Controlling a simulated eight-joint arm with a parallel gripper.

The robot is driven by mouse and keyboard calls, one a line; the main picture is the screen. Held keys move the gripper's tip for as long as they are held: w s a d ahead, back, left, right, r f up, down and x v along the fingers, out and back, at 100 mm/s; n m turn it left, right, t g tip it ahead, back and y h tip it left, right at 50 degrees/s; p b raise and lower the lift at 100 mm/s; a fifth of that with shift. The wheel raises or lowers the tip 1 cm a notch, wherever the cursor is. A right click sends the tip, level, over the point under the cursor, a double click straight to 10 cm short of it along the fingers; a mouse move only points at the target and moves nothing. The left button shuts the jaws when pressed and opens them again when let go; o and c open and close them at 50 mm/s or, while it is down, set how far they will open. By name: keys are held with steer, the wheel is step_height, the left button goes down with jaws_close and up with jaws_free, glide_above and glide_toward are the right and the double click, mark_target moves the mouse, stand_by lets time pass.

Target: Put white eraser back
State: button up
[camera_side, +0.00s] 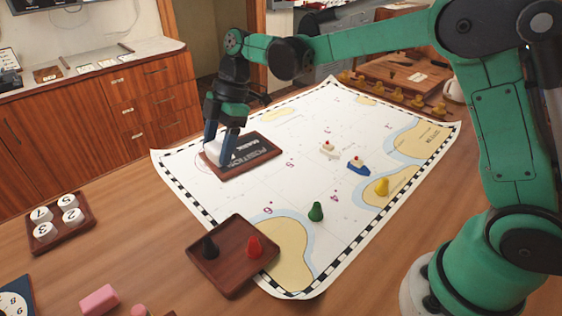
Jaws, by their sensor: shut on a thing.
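My gripper (219,143) points down over the left part of the dark sign board (246,157), which carries white lettering including "POSITION". It is shut on a white piece, the white eraser (213,148), which shows low between the fingers at the board's left end. The fingers hide part of the eraser, and I cannot tell whether it touches the board. The board lies on the nautical chart (290,185).
A wooden tray (218,275) with a black and a red pawn sits at the chart's front edge. Green (316,212) and yellow (382,187) pawns and two small ships stand on the chart. A numbered-disc tray (75,236) and pink block (99,300) are at left.

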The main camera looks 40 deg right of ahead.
step_height(320, 180, up, 9)
glide_above(207, 216)
steer(key=d, duration=0.2)
steer(key=f, duration=1.9)
steer(key=shift+a+f, duration=0.3)
steer(key=shift+f, duration=0.05)
steer(key=o, duration=0.8)
steer(key=shift+f, duration=0.1)
